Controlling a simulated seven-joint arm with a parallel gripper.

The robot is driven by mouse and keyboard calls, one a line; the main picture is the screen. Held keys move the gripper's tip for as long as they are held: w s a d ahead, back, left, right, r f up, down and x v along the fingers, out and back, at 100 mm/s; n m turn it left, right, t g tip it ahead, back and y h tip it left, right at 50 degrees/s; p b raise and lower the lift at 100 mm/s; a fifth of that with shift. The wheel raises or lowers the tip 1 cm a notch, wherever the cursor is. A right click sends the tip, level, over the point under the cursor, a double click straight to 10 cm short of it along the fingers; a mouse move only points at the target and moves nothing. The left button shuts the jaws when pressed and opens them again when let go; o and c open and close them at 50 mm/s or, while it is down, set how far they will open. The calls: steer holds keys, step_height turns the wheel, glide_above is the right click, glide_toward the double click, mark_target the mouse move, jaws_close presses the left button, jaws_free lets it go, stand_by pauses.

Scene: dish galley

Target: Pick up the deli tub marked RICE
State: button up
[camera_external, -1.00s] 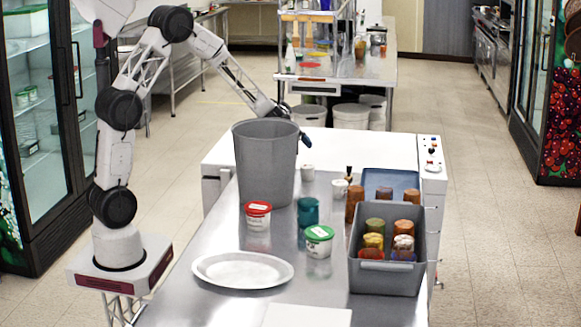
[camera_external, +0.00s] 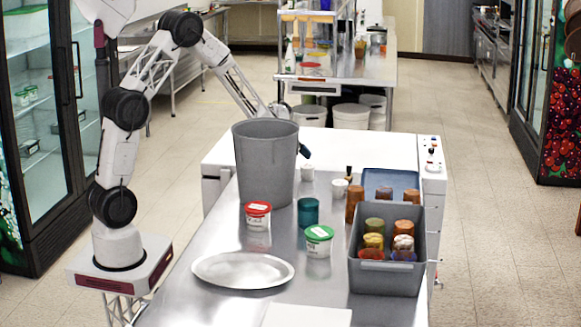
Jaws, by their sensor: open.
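Two white deli tubs stand upright on the steel table. One has a red lid (camera_external: 258,216) and stands just in front of the tall grey bin. The other has a green lid (camera_external: 319,242) and stands nearer, to the right. Their markings are too small to read, so I cannot tell which is RICE. My gripper (camera_external: 304,152) is at the far side of the grey bin, mostly hidden by it. Only a dark tip shows past the bin's right edge. It is open, apart from both tubs, with no object visible in it.
The tall grey bin (camera_external: 266,168) stands between my gripper and the tubs. A teal cup (camera_external: 308,212) stands between the tubs. A grey crate (camera_external: 386,280) of jars is at the right, an oval plate (camera_external: 243,270) at the front left. Small white cups stand behind.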

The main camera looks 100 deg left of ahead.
mark_target(307, 165)
steer(key=shift+w+d+f, duration=0.15)
steer(key=shift+w+d, duration=0.05)
steer(key=shift+w, duration=0.05)
steer(key=shift+w+d, duration=0.1)
steer(key=shift+x, duration=2.45)
steer(key=c, duration=1)
step_height(307, 165, up, 18)
